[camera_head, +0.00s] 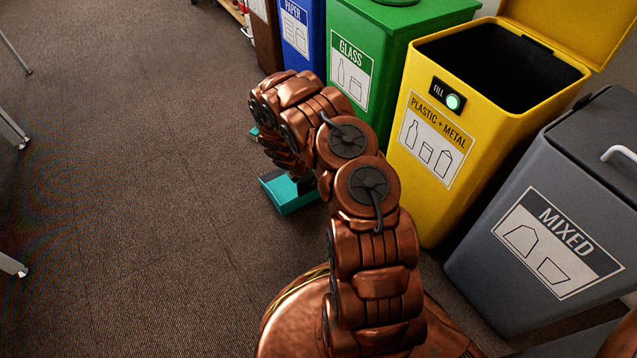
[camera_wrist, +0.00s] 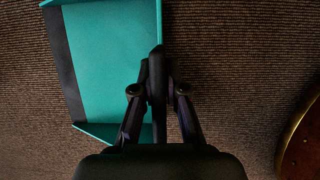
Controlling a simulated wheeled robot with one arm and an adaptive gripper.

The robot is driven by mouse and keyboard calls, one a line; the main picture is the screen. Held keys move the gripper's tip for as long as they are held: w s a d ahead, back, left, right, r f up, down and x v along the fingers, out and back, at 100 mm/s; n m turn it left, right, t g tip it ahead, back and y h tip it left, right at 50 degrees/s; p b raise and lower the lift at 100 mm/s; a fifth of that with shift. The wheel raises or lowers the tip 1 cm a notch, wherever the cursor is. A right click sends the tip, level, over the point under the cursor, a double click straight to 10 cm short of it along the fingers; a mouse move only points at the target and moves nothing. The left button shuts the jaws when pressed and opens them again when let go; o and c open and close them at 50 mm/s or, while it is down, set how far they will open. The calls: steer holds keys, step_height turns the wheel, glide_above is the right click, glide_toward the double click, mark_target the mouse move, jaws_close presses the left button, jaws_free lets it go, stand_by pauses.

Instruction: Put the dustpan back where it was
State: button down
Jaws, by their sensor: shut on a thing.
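The dustpan (camera_head: 289,193) is teal and shows low over the carpet, beneath my copper arm in the head view; the arm hides part of it. In the wrist view the dustpan (camera_wrist: 115,62) fills the upper left, with a dark lip along its left edge and a raised teal wall at the bottom. My gripper (camera_wrist: 158,92) is shut on the dustpan's dark handle at its right side. I cannot tell whether the pan touches the floor. My arm hides the gripper in the head view.
Bins line the right: a blue paper bin (camera_head: 297,35), a green glass bin (camera_head: 358,70), an open yellow plastic and metal bin (camera_head: 430,140) and a grey mixed bin (camera_head: 550,230). Metal legs (camera_head: 12,130) stand at the left edge. The brown carpet (camera_head: 130,200) between is clear.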

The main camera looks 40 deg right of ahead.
steer(key=shift+w+d+f+b, duration=0.2)
steer(key=shift+d+f+b, duration=0.25)
steer(key=shift+d+f, duration=0.25)
steer(key=shift+w+d+f+b, duration=0.25)
steer(key=shift+d+f+b, duration=0.25)
steer(key=shift+d+f, duration=0.15)
steer(key=shift+w+d+f+b, duration=0.2)
steer(key=shift+d+f+b, duration=0.25)
steer(key=shift+d+f, duration=0.25)
steer(key=c, duration=1.2)
jaws_free()
